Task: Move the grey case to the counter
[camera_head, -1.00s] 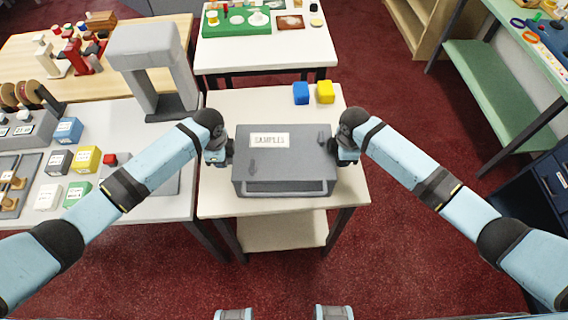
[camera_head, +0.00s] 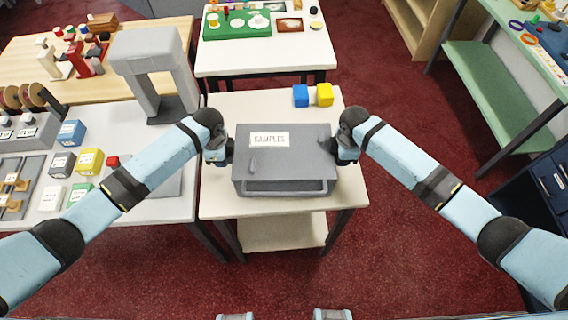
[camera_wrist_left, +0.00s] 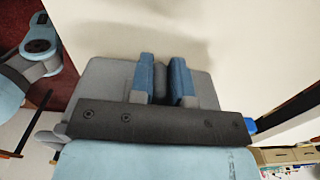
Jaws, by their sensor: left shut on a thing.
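The grey case (camera_head: 285,165), with a white label reading SAMPLES, is over the small white table (camera_head: 350,194) in front of me. It is level, and I cannot tell whether its underside is clear of the tabletop. My left gripper (camera_head: 229,152) is at the case's left side. In the left wrist view its two blue fingers (camera_wrist_left: 161,80) are shut on a dark grey grip of the case. My right gripper (camera_head: 337,152) is at the case's right side; its fingertips are hidden. A light grey counter (camera_head: 150,207) stands to the left.
A grey arch (camera_head: 146,45), several coloured blocks and spools stand on the left counter. A blue block (camera_head: 300,96) and a yellow block (camera_head: 324,94) are behind the case. Another white table (camera_head: 270,62) with a green board stands beyond. Red carpet lies right.

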